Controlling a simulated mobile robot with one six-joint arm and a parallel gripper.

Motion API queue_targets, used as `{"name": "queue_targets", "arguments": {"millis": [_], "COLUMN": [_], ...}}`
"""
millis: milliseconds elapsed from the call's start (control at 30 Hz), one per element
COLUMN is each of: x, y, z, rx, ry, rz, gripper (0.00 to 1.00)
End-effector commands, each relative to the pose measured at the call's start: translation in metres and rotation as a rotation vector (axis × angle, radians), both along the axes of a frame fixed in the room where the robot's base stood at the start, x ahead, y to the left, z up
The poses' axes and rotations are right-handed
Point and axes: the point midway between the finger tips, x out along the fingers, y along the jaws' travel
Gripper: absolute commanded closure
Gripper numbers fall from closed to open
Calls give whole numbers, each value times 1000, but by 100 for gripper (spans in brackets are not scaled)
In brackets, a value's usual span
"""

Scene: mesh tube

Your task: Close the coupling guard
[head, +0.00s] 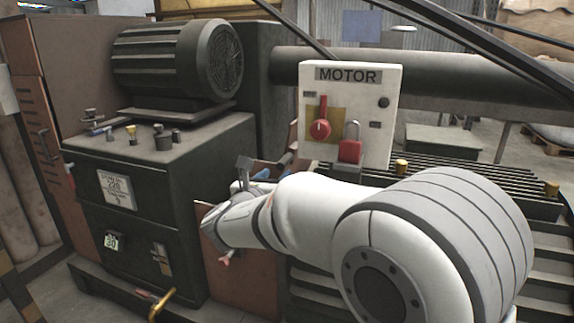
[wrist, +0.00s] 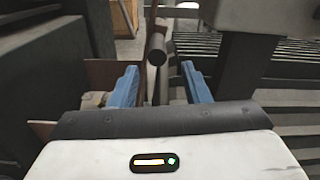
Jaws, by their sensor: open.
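The coupling guard seems to be the thin brown plate (wrist: 150,24) standing almost edge-on in the wrist view. A dark round bar (wrist: 157,56) points its end towards me beside it; I cannot tell whether it is the guard's handle. My gripper (wrist: 161,74) is open, its two blue fingers apart, with the bar's end showing ahead between them. I see no contact. In the head view, a brown panel (head: 243,277) lies below my wrist, and my arm hides most of the coupling area and fingers.
A dark motor (head: 165,60) sits on a cabinet (head: 140,210) at left. A ribbed grating (head: 450,175) and thick pipe (head: 430,83) lie right.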

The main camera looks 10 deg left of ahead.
Motion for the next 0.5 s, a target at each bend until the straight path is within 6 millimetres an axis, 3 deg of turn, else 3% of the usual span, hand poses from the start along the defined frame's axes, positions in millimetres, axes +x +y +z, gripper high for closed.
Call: {"name": "queue_targets", "arguments": {"millis": [500], "x": [68], "y": [-7], "z": [0], "rx": [-10], "ry": [-7], "rz": [5], "gripper": [57]}}
